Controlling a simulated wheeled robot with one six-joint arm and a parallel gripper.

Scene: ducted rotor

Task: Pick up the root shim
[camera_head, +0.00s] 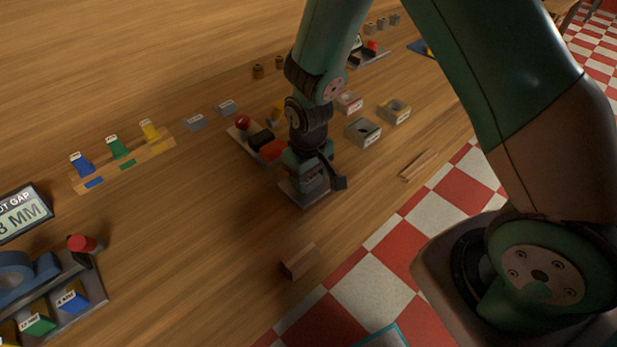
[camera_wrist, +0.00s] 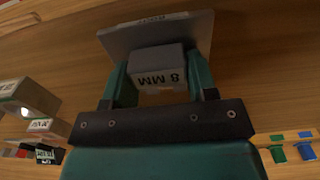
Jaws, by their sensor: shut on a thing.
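The root shim (camera_wrist: 158,66) is a grey block marked "8 MM", seen upside down in the wrist view. My gripper (camera_wrist: 158,82) is shut on it, with one green finger against each side. A flat grey plate (camera_wrist: 195,30) lies behind the shim, with small lettering on its far edge. I cannot tell whether the shim touches the plate. In the head view my gripper (camera_head: 312,186) is low over this plate (camera_head: 298,200), near the table's middle, and it hides the shim there.
A display (camera_head: 22,212) at the left reads "8 MM". Two grey blocks (camera_head: 194,122) lie at the back. Blue, green and yellow pieces stand on a wooden strip (camera_head: 125,170). Grey boxes (camera_head: 362,131) stand right of my gripper. A wooden block (camera_head: 300,262) lies in front. Bare table lies left of my gripper.

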